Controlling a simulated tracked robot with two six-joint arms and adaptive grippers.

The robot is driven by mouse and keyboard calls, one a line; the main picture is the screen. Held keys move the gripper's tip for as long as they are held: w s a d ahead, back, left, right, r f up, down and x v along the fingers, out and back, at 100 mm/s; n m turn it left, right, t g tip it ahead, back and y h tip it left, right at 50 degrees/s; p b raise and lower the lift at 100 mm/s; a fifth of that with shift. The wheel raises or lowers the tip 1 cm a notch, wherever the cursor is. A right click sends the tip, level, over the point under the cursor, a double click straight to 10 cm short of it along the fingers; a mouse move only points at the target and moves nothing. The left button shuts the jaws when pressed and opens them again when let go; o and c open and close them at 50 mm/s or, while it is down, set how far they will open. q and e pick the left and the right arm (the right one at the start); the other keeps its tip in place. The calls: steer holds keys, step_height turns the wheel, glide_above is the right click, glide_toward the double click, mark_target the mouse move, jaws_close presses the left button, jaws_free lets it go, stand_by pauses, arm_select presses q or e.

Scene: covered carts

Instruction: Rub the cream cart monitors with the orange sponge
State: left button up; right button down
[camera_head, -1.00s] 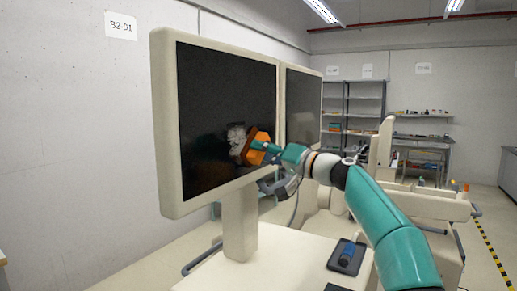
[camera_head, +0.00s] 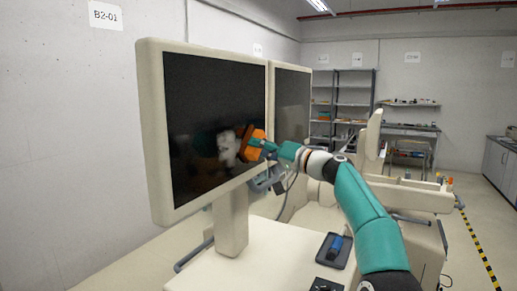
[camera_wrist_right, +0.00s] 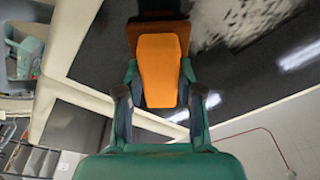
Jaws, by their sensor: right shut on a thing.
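Two cream monitors with dark screens stand side by side on the cart, the near monitor (camera_head: 214,130) and the far monitor (camera_head: 291,103). My right gripper (camera_head: 268,147) is shut on the orange sponge (camera_head: 251,145) at the right part of the near screen. In the right wrist view the sponge (camera_wrist_right: 160,70) sits between the fingers, its darker far end at the screen (camera_wrist_right: 95,45); whether it presses on the glass is hard to tell. A whitish smudge (camera_head: 228,148) shows on the screen just left of the sponge. My left gripper is not in view.
The cream cart top (camera_head: 260,262) lies below the monitors, with a dark tray (camera_head: 333,250) holding a blue item near my right arm. Another cream cart (camera_head: 420,195) stands behind at right. Shelves (camera_head: 345,95) line the back wall.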

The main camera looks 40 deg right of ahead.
mark_target(243, 146)
steer(key=shift+s+a+b, duration=0.35)
steer(key=shift+a+b, duration=0.55)
steer(key=shift+b, duration=0.35)
steer(key=shift+s+a+r+b, duration=0.1)
steer(key=shift+s+a+b, duration=0.05)
steer(key=shift+a+b, duration=0.25)
steer(key=shift+s+a+r+b, duration=0.15)
steer(key=shift+a+b, duration=0.15)
steer(key=shift+a, duration=0.15)
steer(key=shift+s+a+f+b, duration=0.15)
steer(key=shift+s+a+b, duration=0.2)
steer(key=shift+a+b, duration=0.55)
steer(key=shift+s+a+b, duration=0.3)
steer(key=shift+a+b, duration=0.25)
steer(key=shift+a, duration=0.1)
steer(key=shift+s+a+b, duration=0.35)
steer(key=shift+a+b, duration=0.4)
steer(key=shift+a, duration=0.1)
steer(key=shift+s+a+b, duration=0.3)
steer(key=shift+a+b, duration=0.1)
steer(key=shift+a, duration=0.35)
